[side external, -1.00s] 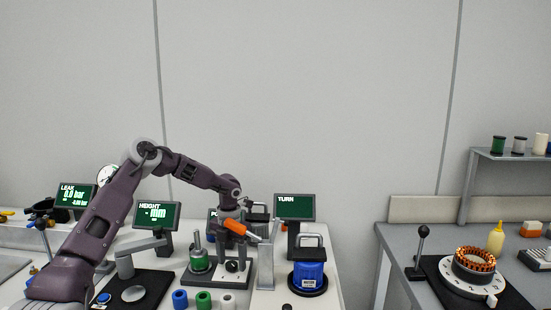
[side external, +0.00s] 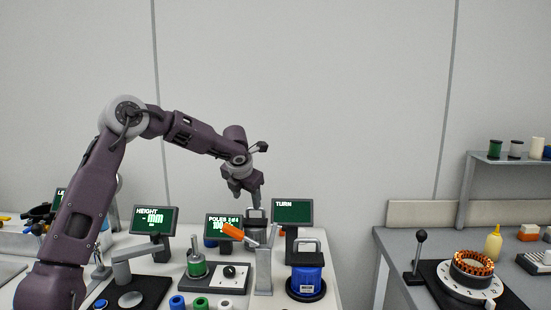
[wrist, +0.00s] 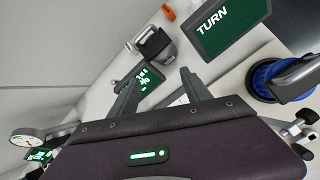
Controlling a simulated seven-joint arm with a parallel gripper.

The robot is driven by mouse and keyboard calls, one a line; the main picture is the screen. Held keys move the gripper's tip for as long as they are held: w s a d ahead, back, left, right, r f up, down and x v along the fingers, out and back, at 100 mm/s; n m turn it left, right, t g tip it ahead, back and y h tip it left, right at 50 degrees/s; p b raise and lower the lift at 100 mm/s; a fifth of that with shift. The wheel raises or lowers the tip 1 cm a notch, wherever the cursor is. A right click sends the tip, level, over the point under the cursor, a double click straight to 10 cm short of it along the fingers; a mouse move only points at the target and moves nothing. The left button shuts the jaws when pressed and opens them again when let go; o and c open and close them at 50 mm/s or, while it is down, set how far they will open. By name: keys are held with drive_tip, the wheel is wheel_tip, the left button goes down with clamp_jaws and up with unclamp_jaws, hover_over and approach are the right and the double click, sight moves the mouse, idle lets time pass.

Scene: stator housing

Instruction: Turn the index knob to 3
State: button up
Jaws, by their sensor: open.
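A black knob (side external: 229,271) sits on a white plate beside a green-wound part (side external: 196,264); it looks like the index knob, but its markings are too small to read. The POLES screen (side external: 224,227) behind it shows green text, apparently 6 of 6 and 100. The knob is not identifiable in the wrist view.
The TURN screen (side external: 292,212) stands right of my gripper, with a blue handled housing (side external: 307,281) before it. A second table at right holds a copper-wound stator (side external: 473,265) on a white dial.

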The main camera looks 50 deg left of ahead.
drive_tip(key=w+d+r+m+t, duration=0.2)
drive_tip(key=d+r+m, duration=0.2)
drive_tip(key=r, duration=0.2)
drive_tip(key=w+d+r+m+t, duration=0.2)
drive_tip(key=d+r+m+t, duration=0.1)
drive_tip(key=r, duration=0.4)
drive_tip(key=shift+d+m, duration=0.7)
drive_tip(key=shift+d, duration=0.05)
drive_tip(key=shift+y, duration=0.3)
